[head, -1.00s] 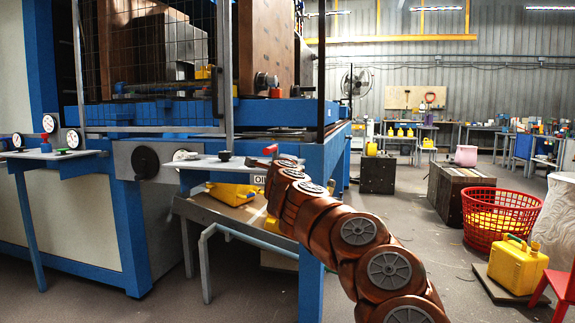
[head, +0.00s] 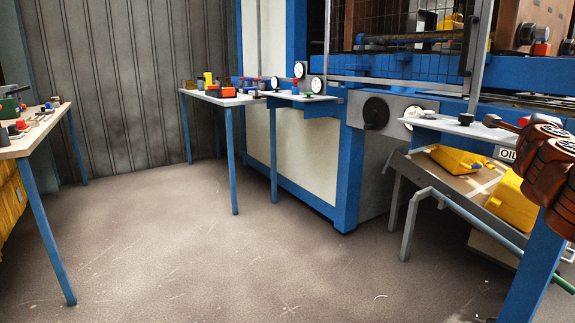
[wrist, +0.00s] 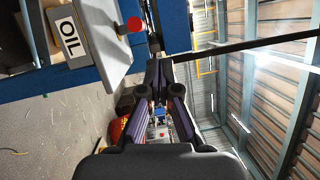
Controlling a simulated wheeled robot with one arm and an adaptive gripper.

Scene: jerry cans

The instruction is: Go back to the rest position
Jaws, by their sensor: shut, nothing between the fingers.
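My gripper (wrist: 158,72) shows in the middle of the wrist view. Its dark fingers are together and nothing is between them. It is in the air beside the edge of a grey plate (wrist: 98,38) with a red knob (wrist: 134,25). An OIL label (wrist: 69,37) is to the left of it.
Yellow jerry cans (head: 458,161) (head: 513,203) lie on a low bench under the grey plate (head: 462,130) of the blue machine. A side table (head: 222,99) and a workbench (head: 38,134) carry small items. The floor (head: 190,240) between them is clear.

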